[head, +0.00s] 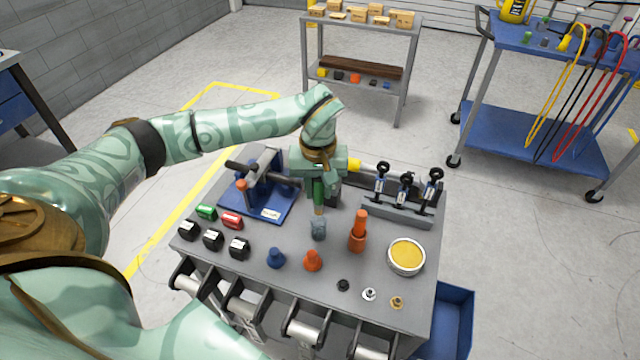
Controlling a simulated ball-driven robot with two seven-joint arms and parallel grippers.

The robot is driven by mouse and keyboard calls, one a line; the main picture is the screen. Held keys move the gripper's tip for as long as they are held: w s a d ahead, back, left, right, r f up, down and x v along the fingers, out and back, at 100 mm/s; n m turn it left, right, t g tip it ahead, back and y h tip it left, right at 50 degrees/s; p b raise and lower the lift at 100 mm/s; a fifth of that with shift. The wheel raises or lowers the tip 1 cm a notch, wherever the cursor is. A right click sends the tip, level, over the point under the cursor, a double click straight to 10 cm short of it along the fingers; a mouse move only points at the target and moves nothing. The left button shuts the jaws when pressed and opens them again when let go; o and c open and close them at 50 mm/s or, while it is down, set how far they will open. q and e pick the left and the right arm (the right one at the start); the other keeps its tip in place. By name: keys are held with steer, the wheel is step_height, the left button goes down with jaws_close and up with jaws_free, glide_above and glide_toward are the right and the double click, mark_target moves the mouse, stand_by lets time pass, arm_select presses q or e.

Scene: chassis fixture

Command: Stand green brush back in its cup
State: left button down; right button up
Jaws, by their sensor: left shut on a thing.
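My left gripper (319,183) points down over the table and is shut on the green brush (318,195). The brush is upright, its tan lower end down, and the gripper hides part of it. A small grey-blue cup (318,229) stands on the table directly below the brush. The brush's lower end shows just above the cup's rim; I cannot tell whether it is inside. My right gripper is not in view.
An orange cup (357,242) with an orange object in it stands right of the grey-blue cup. A blue piece (276,259) and an orange piece (312,261) stand in front.

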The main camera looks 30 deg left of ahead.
mark_target(319, 204)
arm_select(q)
steer(key=shift+f+b, duration=0.3)
steer(key=shift+f, duration=0.25)
steer(key=shift+r, duration=0.1)
steer(key=shift+p, duration=0.3)
steer(key=shift+p, duration=0.65)
stand_by(0.4)
stand_by(0.3)
steer(key=shift+f+b, duration=1)
steer(key=shift+f, duration=1.3)
